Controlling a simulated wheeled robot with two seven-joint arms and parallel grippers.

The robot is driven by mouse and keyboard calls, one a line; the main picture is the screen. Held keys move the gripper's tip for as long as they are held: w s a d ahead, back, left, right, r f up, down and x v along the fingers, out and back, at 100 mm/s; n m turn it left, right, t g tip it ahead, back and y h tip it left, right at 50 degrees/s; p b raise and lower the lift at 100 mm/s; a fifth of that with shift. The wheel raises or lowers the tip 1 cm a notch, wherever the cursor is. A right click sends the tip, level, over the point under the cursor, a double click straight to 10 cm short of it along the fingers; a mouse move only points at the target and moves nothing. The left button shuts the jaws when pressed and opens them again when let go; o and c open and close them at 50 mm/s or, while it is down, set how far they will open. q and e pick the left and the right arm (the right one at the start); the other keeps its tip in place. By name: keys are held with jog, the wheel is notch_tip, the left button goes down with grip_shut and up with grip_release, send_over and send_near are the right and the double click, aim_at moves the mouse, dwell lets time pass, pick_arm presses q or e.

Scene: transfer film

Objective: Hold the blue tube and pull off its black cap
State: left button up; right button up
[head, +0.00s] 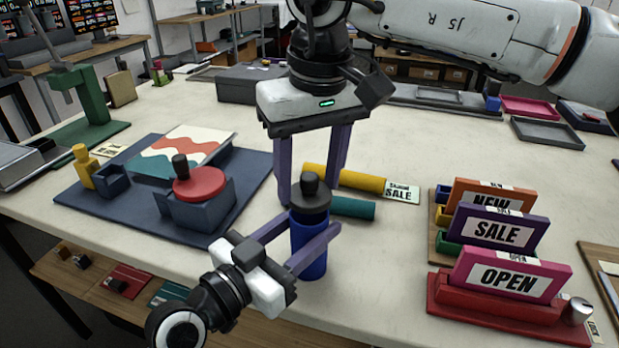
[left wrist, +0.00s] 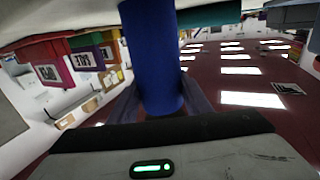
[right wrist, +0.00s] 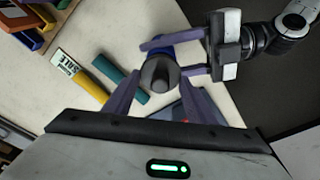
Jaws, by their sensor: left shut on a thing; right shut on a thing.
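The blue tube (head: 308,258) stands upright near the front edge of the table. It also shows large in the left wrist view (left wrist: 152,50). Its black cap (head: 310,194), with a round knob, sits on top of the tube; the right wrist view shows the cap from above (right wrist: 158,76). My left gripper (head: 312,228) is shut on the blue tube from the front left, below the cap. My right gripper (head: 313,188) comes down from above and is shut on the black cap, one finger on each side. The contact behind the cap is partly hidden.
A yellow roll (head: 345,178) and a teal roll (head: 350,208) lie just behind the tube. A navy mat (head: 125,215) with a red-topped round press (head: 200,184) is at left. Sign stands (head: 505,280) are at right. Clear table lies between the tube and the signs.

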aim_at(308, 174)
notch_tip(308, 174, up, 4)
jog(key=shift+f, duration=0.2)
pick_arm(q)
jog(key=o, duration=1.6)
